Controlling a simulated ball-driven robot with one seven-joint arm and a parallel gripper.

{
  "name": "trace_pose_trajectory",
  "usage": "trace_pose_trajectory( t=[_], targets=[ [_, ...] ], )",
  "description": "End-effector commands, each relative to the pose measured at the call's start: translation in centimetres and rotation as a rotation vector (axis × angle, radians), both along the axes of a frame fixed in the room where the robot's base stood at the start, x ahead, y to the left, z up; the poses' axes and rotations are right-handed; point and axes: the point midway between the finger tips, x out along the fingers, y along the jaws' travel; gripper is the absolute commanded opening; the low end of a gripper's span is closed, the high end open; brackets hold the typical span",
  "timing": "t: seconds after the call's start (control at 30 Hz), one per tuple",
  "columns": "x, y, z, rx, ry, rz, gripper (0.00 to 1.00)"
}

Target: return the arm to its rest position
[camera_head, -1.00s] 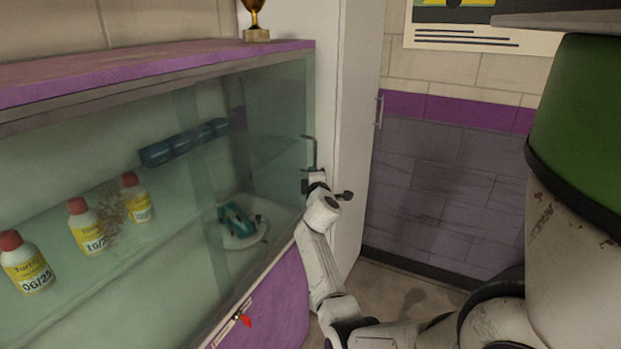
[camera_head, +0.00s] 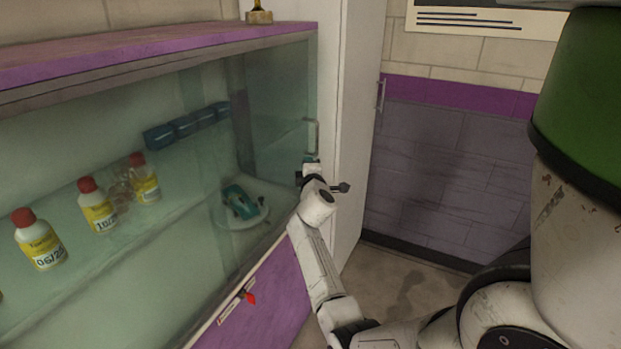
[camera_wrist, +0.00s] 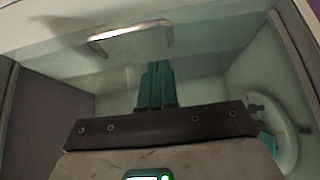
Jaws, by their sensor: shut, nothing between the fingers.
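My arm is stretched out to the right end of a glass-fronted cabinet. My gripper (camera_head: 310,160) is at the glass front, just below a metal handle (camera_head: 316,135) in the head view; its fingers are small and partly hidden there. In the wrist view the teal fingers (camera_wrist: 156,85) are together with nothing between them. The handle (camera_wrist: 130,38) shows beyond them, apart from the fingertips in the picture. I cannot tell how far the fingers are from the glass.
Inside the cabinet are red-capped bottles (camera_head: 98,207), a blue rack (camera_head: 187,125) and a white round dish with a teal item (camera_head: 241,203). A red-handled key-like item (camera_head: 250,298) is on the purple lower front. A tall white locker (camera_head: 355,130) stands close right of my gripper.

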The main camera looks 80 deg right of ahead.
Motion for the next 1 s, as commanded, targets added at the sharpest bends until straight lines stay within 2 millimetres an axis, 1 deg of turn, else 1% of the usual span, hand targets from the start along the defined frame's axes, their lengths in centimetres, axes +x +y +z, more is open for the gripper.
trace_pose_trajectory(
  t=[0.03, 0.2, 0.4, 0.53, 0.83, 0.87, 0.93, 0.97, 1.0],
  targets=[
    [-0.3, 1.0, 0.1, 0.000, 0.001, 0.002, 0.00],
    [-1.3, 3.9, -0.1, 0.001, 0.001, 0.003, 0.00],
    [-2.2, 6.3, 0.0, 0.000, 0.001, 0.002, 0.00],
    [-2.5, 6.9, 0.0, 0.001, 0.001, 0.001, 0.00],
    [-2.5, 7.1, -0.1, 0.004, -0.002, 0.002, 0.00],
    [-2.4, 7.5, -0.3, 0.016, -0.010, 0.003, 0.00],
    [-1.9, 8.8, -1.4, 0.069, -0.042, 0.004, 0.00],
    [-1.7, 9.7, -2.0, 0.103, -0.062, 0.004, 0.00],
    [-1.3, 11.2, -3.1, 0.163, -0.093, 0.005, 0.00]
  ],
)
